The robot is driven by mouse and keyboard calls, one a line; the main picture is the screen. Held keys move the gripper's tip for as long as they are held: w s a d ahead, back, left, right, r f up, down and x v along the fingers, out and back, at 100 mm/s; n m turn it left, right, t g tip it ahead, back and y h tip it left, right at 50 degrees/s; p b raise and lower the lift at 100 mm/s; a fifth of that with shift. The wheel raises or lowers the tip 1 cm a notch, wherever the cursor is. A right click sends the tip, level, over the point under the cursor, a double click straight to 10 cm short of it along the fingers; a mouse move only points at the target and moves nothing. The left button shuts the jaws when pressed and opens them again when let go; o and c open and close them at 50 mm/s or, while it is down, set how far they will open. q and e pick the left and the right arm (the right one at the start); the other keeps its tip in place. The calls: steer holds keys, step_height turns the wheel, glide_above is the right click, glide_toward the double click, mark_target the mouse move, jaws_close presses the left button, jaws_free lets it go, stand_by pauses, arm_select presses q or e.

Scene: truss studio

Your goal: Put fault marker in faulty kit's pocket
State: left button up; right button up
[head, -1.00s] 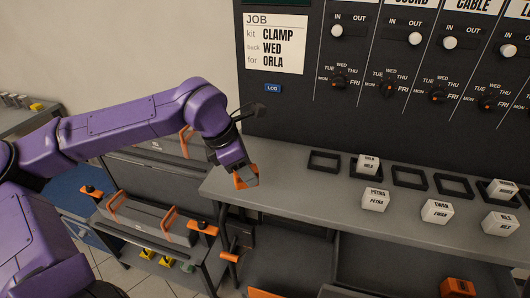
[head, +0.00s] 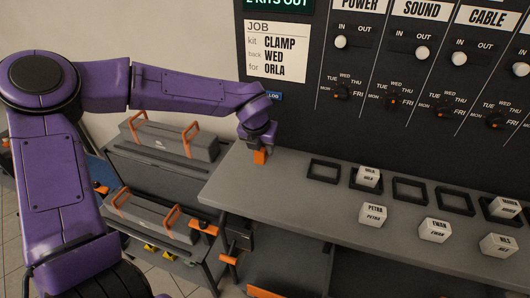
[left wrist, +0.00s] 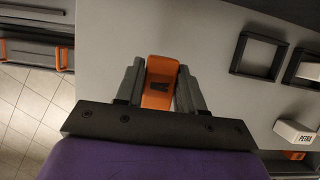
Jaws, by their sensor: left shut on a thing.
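My left gripper (head: 260,150) is shut on an orange block with a dark mark on its face, likely the fault marker (head: 260,157). In the left wrist view the marker (left wrist: 161,82) sits between the two grey fingers (left wrist: 160,88). The gripper is over the left end of the grey bench, near the back panel; I cannot tell if the marker touches the bench. Grey cases with orange handles stand at the left, an upper one (head: 165,138) and a lower one (head: 150,214). Which is faulty, and its pocket, I cannot tell. My right gripper is not in view.
The bench (head: 290,220) carries a row of black square frames, the nearest empty one (head: 323,170). White name blocks include ORLA (head: 368,177) in a frame and PETRA (head: 373,214) in front. The black panel (head: 300,115) with knobs and a JOB card (head: 277,52) rises behind.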

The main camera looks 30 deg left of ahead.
mark_target(264, 156)
arm_select(q)
steer(key=x, duration=0.5)
steer(key=shift+s+p, duration=0.15)
steer(key=shift+p, duration=0.25)
steer(key=shift+f, duration=0.35)
steer(key=shift+f, duration=0.1)
steer(key=o, duration=1)
